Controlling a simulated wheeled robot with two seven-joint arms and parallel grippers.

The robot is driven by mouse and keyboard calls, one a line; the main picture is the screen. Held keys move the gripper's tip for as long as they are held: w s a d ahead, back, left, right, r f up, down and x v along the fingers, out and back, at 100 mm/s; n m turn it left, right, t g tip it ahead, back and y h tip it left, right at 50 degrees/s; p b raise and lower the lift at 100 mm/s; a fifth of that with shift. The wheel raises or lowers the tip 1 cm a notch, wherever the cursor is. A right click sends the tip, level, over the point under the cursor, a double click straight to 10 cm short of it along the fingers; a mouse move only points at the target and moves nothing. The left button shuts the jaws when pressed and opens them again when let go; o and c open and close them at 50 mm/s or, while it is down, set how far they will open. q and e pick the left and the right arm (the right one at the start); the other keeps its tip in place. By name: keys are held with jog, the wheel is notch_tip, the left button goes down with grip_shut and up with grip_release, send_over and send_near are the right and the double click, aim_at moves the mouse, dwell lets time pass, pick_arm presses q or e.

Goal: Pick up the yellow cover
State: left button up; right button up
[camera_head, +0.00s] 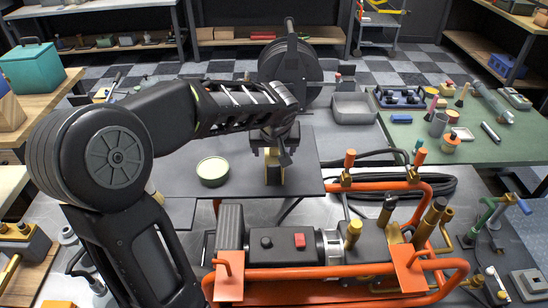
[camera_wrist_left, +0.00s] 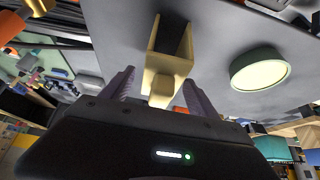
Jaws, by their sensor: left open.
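The yellow cover (camera_head: 274,178) stands on the dark grey plate (camera_head: 310,180) in the middle of the head view. My left gripper (camera_head: 283,151) is above it and hides its upper part. In the left wrist view the cover (camera_wrist_left: 168,62) is a channel-shaped yellow piece with a hollow end. Its near part lies between the two spread fingers of my left gripper (camera_wrist_left: 160,90), with gaps on both sides. The left gripper is open and holds nothing. My right gripper is in neither view.
A round green tin with a pale top (camera_head: 213,170) sits left of the cover. An orange-framed drain machine (camera_head: 300,287) stands in front. A black cable reel (camera_head: 290,67) and a grey tray (camera_head: 354,108) are behind. The plate is bare right of the cover.

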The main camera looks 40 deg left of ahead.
pick_arm(q)
jog(key=shift+c, duration=0.2)
jog(key=c, duration=1.4)
jog(key=shift+c, duration=0.2)
notch_tip(320, 180, up, 10)
jog(key=shift+r+b, duration=0.1)
jog(key=shift+b, duration=0.35)
